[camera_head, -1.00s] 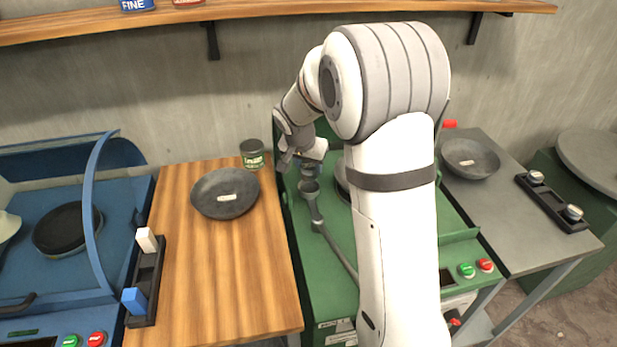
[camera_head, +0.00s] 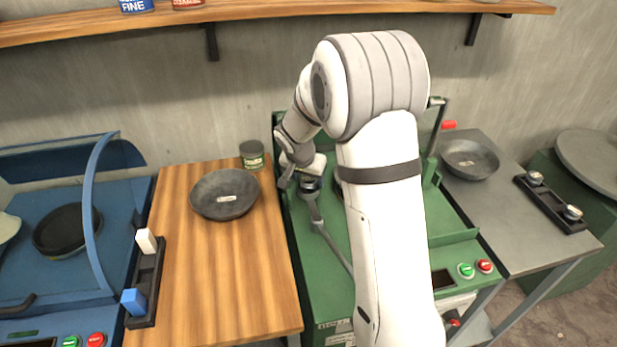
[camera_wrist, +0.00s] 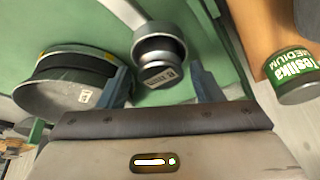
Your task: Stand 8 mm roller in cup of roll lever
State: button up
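The roll lever is a grey arm (camera_head: 332,243) on the green machine, ending in a round cup (camera_wrist: 158,48). The 8 mm roller is a short metal cylinder with a small label (camera_wrist: 160,75); it shows at the mouth of the cup, its lower part hidden by the rim. My gripper (camera_wrist: 163,88) is close over the cup, its blue-grey fingers apart, one on each side of the roller with gaps visible. In the head view my gripper (camera_head: 296,178) is tilted beside the cup and hides the roller.
A green tin (camera_head: 252,154) stands at the back of the wooden table, near a dark bowl (camera_head: 224,194). A blue machine (camera_head: 62,215) is at the left, a grey table (camera_head: 500,205) at the right.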

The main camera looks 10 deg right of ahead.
jog(key=shift+o, duration=0.3)
jog(key=shift+r, duration=0.1)
jog(key=shift+a+r, duration=0.1)
jog(key=shift+r, duration=0.15)
jog(key=v, duration=1.1)
jog(key=s+d+n+y, duration=0.1)
jog(key=s+n, duration=0.2)
jog(key=s, duration=1.1)
jog(key=s+d+r+n+y, duration=0.1)
jog(key=s+d+n, duration=0.1)
jog(key=s, duration=1.2)
jog(key=shift+s+r+n+g+b, duration=0.15)
jog(key=shift+r+n+g+b, duration=0.2)
jog(key=shift+n, duration=0.55)
jog(key=shift+c, duration=0.2)
